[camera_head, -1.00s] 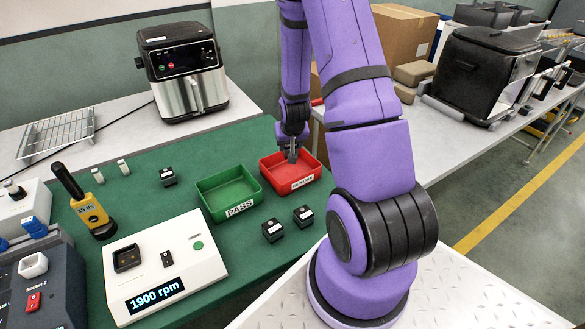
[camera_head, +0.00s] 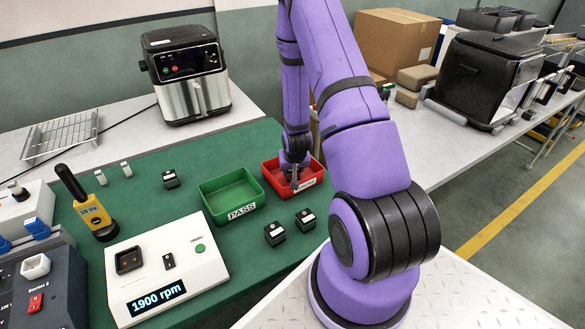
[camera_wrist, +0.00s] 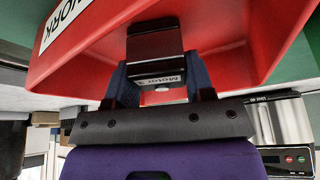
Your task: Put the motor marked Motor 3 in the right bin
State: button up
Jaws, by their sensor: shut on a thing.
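A black motor (camera_wrist: 155,42) with a white label reading "Motor 3" is between the fingers of my gripper (camera_wrist: 157,78) in the wrist view. My gripper is shut on it. In the head view my gripper (camera_head: 295,180) is low inside the red bin (camera_head: 312,188), the right one of two bins. The motor itself is hard to make out there. The red bin also fills much of the wrist view (camera_wrist: 225,35), its label partly cut off and ending in "WORK". Whether the motor touches the bin floor I cannot tell.
The green PASS bin (camera_head: 222,193) stands just left of the red bin and looks empty. Two black motors (camera_head: 275,233) lie in front, and another (camera_head: 171,179) lies further left. A white tester (camera_head: 165,268) reads 1900 rpm. An air fryer (camera_head: 188,75) stands behind.

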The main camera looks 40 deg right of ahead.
jog(key=o, duration=1.2)
jog(key=shift+f, duration=0.1)
jog(key=s+a+r+n, duration=0.15)
jog(key=a+r, duration=0.35)
jog(key=r, duration=0.6)
jog(key=s+a+r+n+t+y, duration=0.15)
jog(key=a+r, duration=0.35)
jog(key=r, duration=0.6)
jog(key=s+a+r, duration=0.2)
jog(key=a+r, duration=0.2)
jog(key=r, duration=0.7)
jog(key=s+a+r+n, duration=0.1)
jog(key=s+a+r, duration=0.2)
jog(key=s+r, duration=0.1)
jog(key=s+a+r+n, duration=0.1)
jog(key=s+a+r, duration=0.2)
jog(key=s+r, duration=0.2)
jog(key=s+a+r+n+y, duration=0.1)
jog(key=s+a+r, duration=0.3)
jog(key=s, duration=0.3)
jog(key=shift+s+r+n, duration=0.25)
jog(key=shift+s+n, duration=0.1)
jog(key=shift+n, duration=0.05)
